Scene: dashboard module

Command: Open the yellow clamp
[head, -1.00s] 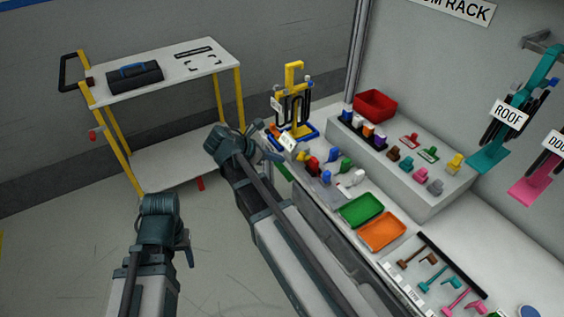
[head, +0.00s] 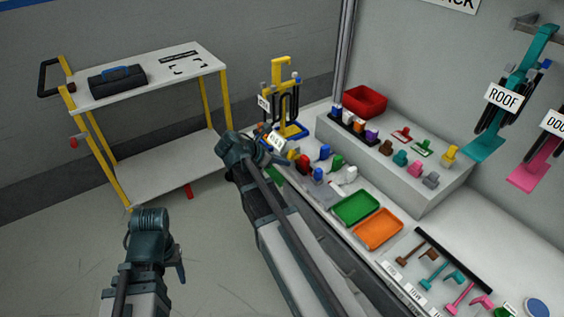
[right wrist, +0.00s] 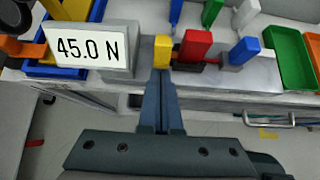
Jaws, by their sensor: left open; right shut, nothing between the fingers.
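A small yellow upright piece (right wrist: 162,48), apparently the yellow clamp's handle, stands at the bench's front edge, left of a red one. It is small in the head view (head: 293,154). My right gripper (right wrist: 161,72) is shut and empty, its fingertips directly at the yellow piece's near face in the right wrist view; whether they touch it I cannot tell. In the head view my right gripper (head: 284,161) reaches the bench edge. My left gripper (head: 180,268) is open over the floor, off the bench; its fingers are only partly visible.
A "45.0 N" display (right wrist: 87,45) stands just left of the yellow piece. Red (right wrist: 194,45), blue and green handles crowd its right. A yellow stand (head: 284,90) on a blue base is behind. Green (head: 356,207) and orange trays lie right. A trolley (head: 150,75) stands left.

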